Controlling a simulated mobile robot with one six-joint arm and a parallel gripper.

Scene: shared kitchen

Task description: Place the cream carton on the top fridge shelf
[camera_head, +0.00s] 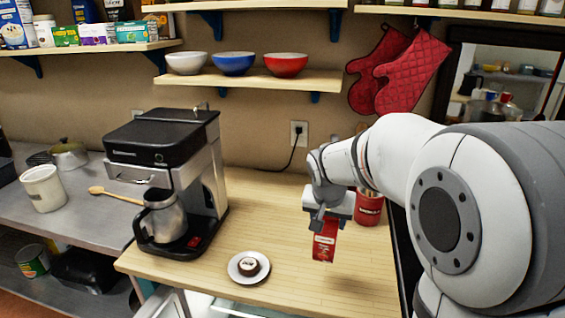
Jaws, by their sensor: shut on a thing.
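My gripper (321,222) is shut on a small red carton (325,246) with a pale label, and holds it upright above the right part of the wooden counter. The label is too small to read; this appears to be the cream carton. The carton's top is hidden between the fingers. Below the counter's front edge, a white panel (172,304) and a pale, glassy surface (240,309) show at the bottom of the picture. They may be part of the fridge, but I cannot tell. No fridge shelf shows clearly.
A red can (368,207) stands behind my gripper, partly hidden by my arm. A coffee machine (166,152) stands on the counter's left part.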

